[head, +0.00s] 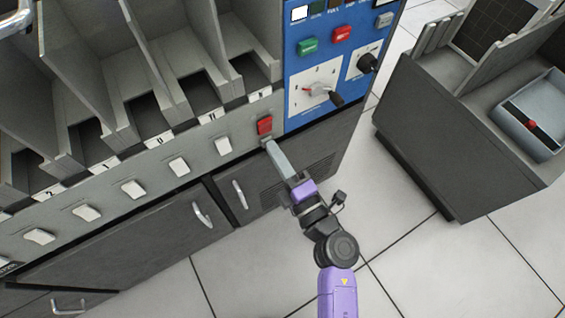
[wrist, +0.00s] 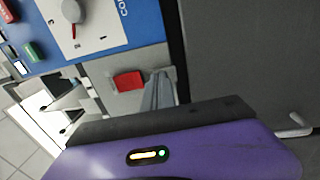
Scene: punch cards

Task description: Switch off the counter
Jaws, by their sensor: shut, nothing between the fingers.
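The counter is a large grey sorting machine with a blue control panel (head: 330,62) at its right end. A red rocker switch (head: 264,125) sits at the right end of the row of white switches on the grey strip. The red switch also shows in the wrist view (wrist: 129,81). My gripper (head: 268,146) is shut and empty, its fingertips just below the red switch in the head view. In the wrist view the fingers lie right beside the switch. Whether they touch it, I cannot tell.
White rocker switches (head: 179,167) run along the strip to the left. The blue panel has a green button (head: 307,47), a red button (head: 342,34) and a dial. Cabinet doors with handles (head: 202,214) lie below. A dark cabinet (head: 430,130) stands right; tiled floor is free between.

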